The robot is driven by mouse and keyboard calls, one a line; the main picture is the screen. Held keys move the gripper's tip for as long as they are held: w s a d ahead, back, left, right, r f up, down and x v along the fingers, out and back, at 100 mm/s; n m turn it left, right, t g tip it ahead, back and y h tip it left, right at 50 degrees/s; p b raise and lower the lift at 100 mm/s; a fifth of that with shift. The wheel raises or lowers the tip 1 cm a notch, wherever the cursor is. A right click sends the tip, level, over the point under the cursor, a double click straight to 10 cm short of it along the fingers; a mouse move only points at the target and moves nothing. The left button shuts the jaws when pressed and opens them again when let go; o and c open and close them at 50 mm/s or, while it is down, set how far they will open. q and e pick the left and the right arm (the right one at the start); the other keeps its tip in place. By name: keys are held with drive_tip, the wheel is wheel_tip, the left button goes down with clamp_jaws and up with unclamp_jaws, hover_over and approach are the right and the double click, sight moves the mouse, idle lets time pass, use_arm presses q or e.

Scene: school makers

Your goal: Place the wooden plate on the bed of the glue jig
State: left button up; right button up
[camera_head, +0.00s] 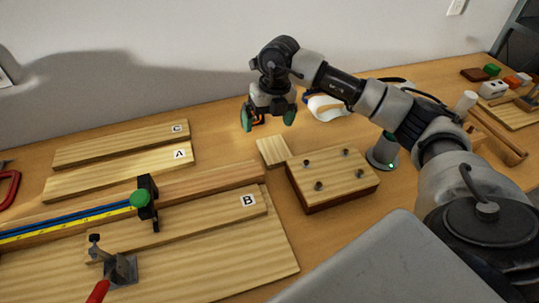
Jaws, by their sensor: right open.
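A small, light square wooden plate (273,151) lies on the table just left of and behind a thicker wooden block with several dark pegs (333,189). I take this pegged block to be the glue jig; its top bed between the pegs is bare. My right gripper (268,120) is open and empty. Its fingers point down, with green pads, and it is above the far part of the table, behind the plate and apart from it. My left gripper is not in view.
Boards marked C (120,145), A (120,173) and B (190,222) lie at left, by a rail with a green-knobbed stop (139,198) and a red-handled clamp (118,270). Small blocks (492,89) are at far right.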

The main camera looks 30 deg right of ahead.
drive_tip(key=d+h, duration=0.2)
hover_over(274, 149)
drive_tip(key=s, duration=0.1)
drive_tip(key=shift+g, duration=0.3)
drive_tip(key=f, duration=0.5)
drive_tip(key=shift+d+f, duration=0.2)
drive_tip(key=shift+f, duration=0.2)
drive_tip(key=shift+w+a+f+p, duration=0.1)
drive_tip(key=shift+w+f+p, duration=0.15)
drive_tip(key=shift+f, duration=1.1)
drive_tip(key=shift+w+a+f+p, duration=0.1)
drive_tip(key=shift+w+f, duration=0.1)
drive_tip(key=shift+f, duration=1.1)
drive_tip(key=c, duration=0.9)
drive_tip(key=shift+r, duration=0.1)
drive_tip(key=shift+c, duration=0.2)
